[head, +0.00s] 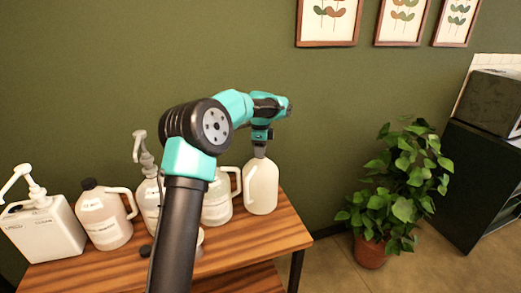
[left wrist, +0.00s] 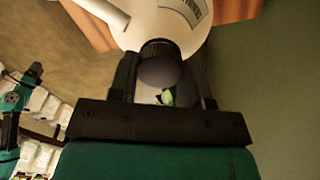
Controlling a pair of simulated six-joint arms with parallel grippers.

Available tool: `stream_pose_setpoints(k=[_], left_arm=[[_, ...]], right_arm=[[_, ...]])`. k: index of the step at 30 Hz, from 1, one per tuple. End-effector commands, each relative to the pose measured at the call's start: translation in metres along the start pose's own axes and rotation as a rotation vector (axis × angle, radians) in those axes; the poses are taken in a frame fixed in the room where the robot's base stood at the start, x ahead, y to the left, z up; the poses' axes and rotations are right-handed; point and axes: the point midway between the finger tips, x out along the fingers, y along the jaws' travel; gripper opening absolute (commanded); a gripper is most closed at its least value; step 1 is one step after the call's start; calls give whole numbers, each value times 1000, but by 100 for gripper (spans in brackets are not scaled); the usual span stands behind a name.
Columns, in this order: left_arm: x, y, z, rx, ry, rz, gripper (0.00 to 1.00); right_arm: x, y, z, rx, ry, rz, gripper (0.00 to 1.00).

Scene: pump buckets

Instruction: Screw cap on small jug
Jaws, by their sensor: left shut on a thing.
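My left gripper (head: 260,150) points down over the mouth of the rightmost white jug (head: 261,187) on the wooden table. In the left wrist view its fingers (left wrist: 160,82) are shut on a dark round cap (left wrist: 160,66). The cap sits at the jug's mouth, in line with its neck; I cannot tell how far it is threaded. The jug (left wrist: 172,22) stands upright, with its label and handle in the left wrist view. The fingers hide the cap in the head view. My right gripper is not clearly in view.
Left of the jug stand another handled jug (head: 217,205), a pump bottle (head: 147,195), a black-capped jug (head: 103,215) and a white pump container (head: 42,230). A small dark piece (head: 145,250) lies on the table (head: 285,232). A potted plant (head: 400,190) stands at right.

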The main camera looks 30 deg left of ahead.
Motion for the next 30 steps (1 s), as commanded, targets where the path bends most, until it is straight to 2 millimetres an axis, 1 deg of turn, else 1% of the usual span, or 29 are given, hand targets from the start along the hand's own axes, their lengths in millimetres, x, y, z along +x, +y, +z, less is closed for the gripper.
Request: stream_pose_setpoints(k=[21,25,30], left_arm=[[1,0,0,687,0,0,16],[1,0,0,774,0,1,16],[1,0,0,791,0,1,16]], right_arm=[[0,0,0,0,0,0,93],[0,0,0,0,0,0,93],[0,0,0,0,0,0,93]])
